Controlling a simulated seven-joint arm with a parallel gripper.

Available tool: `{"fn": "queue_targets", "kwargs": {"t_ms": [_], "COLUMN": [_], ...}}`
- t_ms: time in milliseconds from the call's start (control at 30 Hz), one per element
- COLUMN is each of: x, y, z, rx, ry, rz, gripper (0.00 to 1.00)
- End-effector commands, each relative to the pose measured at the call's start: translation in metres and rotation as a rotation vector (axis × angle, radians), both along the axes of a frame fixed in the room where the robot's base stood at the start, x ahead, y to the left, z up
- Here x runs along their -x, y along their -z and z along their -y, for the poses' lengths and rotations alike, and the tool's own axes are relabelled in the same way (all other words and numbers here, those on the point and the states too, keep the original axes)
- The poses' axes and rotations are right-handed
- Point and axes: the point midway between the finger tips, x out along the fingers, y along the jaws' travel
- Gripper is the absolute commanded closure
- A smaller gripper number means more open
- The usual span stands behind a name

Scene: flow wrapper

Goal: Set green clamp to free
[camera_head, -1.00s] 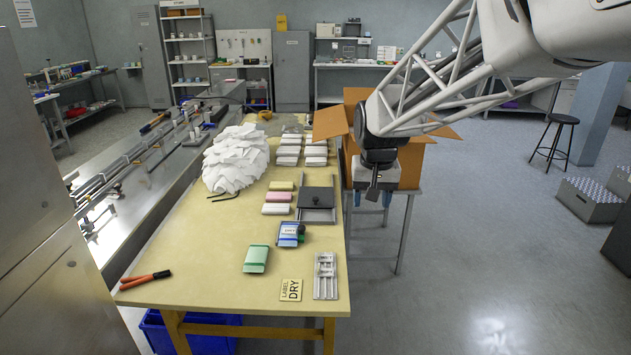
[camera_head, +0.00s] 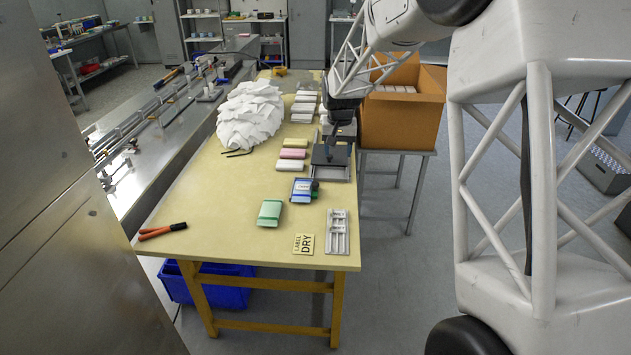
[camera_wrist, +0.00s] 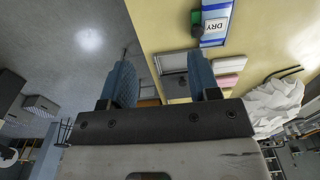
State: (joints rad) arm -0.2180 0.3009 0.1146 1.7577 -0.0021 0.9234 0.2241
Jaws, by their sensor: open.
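I cannot make out for certain which thing is the green clamp. A small green part (camera_wrist: 197,20) shows in the wrist view beside the blue packet (camera_wrist: 216,22) lettered DRY. In the head view a dark knob-like part (camera_head: 315,187) stands at the right edge of the same blue packet (camera_head: 301,190). A green packet (camera_head: 270,212) lies flat to its left, nearer the front. My gripper (camera_head: 343,135) is above the dark plate fixture (camera_head: 330,156) at the table's right edge. In the wrist view its blue fingers (camera_wrist: 160,66) are wide apart, with nothing between them.
A grey metal fixture (camera_head: 337,235) and a yellow DRY label (camera_head: 303,244) lie at the front right. Orange-handled pliers (camera_head: 162,231) lie at the front left. A paper heap (camera_head: 249,113) and an open carton (camera_head: 402,120) are farther back. The table's left middle is clear.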

Motion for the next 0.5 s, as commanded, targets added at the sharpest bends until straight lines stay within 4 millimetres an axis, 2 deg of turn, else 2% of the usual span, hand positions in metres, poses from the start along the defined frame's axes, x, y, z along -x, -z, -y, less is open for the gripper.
{"fn": "queue_targets", "kwargs": {"t_ms": [33,300,500], "x": [-0.01,-0.055,-0.081], "y": [0.011,0.058,0.09], "z": [-0.007,-0.041,-0.063], "rx": [0.001,0.004,0.007], "ry": [-0.002,-0.004,-0.005], "rz": [-0.007,-0.027,-0.038], "gripper": [0.44,0.44,0.44]}}
